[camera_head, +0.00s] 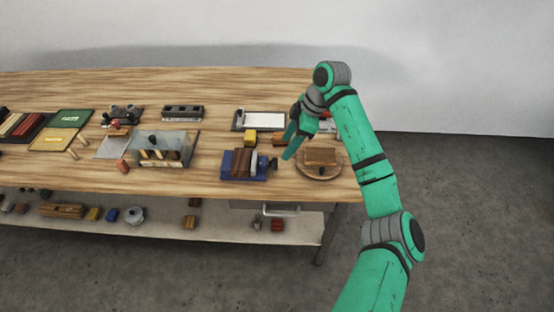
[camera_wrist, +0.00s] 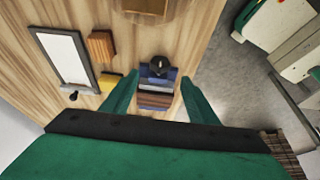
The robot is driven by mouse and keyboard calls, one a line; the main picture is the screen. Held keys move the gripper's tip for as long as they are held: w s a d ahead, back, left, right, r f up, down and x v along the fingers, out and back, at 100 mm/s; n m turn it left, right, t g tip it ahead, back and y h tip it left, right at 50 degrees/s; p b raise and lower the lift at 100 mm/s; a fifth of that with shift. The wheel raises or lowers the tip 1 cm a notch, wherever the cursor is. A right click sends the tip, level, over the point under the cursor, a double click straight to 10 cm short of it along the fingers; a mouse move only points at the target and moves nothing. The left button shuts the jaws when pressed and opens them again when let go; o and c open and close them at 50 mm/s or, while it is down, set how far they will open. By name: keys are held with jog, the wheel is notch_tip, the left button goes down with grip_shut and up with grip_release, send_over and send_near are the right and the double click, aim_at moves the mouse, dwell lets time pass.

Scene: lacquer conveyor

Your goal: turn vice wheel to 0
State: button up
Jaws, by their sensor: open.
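The vice (camera_head: 240,163) is a blue-bodied block with brown wood in its jaws, near the table's front right. In the wrist view the vice (camera_wrist: 156,88) shows between my fingers, with its dark round wheel (camera_wrist: 158,65) at the far end. My gripper (camera_head: 289,147) is open and points down above the table, just right of the vice in the head view. In the wrist view my gripper (camera_wrist: 157,95) has a green finger on each side of the vice, with nothing held. I cannot read any wheel marking or tell whether the fingers touch the vice.
A round wooden stand (camera_head: 319,173) with a block on it is right of the vice. A yellow block (camera_head: 250,137) and a white-faced panel (camera_head: 264,119) lie behind it. A clear-covered box (camera_head: 163,150) stands to the left. The table's front edge is close.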

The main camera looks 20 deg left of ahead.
aim_at(268, 164)
jog(key=x, duration=0.9)
jog(key=shift+a, duration=0.15)
jog(key=c, duration=1)
